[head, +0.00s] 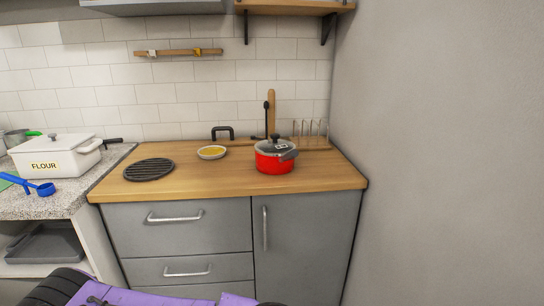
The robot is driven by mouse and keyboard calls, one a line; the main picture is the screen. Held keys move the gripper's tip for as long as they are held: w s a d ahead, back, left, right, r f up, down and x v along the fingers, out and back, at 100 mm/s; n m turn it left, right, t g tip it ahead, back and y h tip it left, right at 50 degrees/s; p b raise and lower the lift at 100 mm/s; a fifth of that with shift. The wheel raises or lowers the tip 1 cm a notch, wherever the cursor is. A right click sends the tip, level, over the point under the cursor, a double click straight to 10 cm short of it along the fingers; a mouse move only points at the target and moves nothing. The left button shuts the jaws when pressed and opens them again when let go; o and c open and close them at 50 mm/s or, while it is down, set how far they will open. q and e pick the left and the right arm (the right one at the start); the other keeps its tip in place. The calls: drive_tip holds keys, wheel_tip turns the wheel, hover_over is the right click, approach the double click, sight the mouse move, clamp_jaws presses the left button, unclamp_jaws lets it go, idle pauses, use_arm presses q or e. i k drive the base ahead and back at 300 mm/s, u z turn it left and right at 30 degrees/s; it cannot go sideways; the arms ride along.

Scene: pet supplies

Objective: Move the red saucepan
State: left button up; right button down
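The red saucepan (274,161) stands upright on the wooden countertop (215,186), right of its middle. It has a grey lid with a dark knob, and a dark handle shows on its right side toward me. Neither of my grippers can be made out. Only purple and black parts of my own body show along the bottom edge.
A black round trivet (149,169) lies on the left of the counter, and a small bowl (212,152) with yellow contents stands left of the saucepan. A wire rack (310,133) stands behind. A white FLOUR box (56,158) and blue scoop (44,189) are far left. A wall closes the right.

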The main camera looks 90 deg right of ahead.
sight(272, 165)
drive_tip(key=k, duration=0.4)
drive_tip(key=z, duration=2.05)
drive_tip(key=i, duration=0.5)
drive_tip(key=z, duration=0.05)
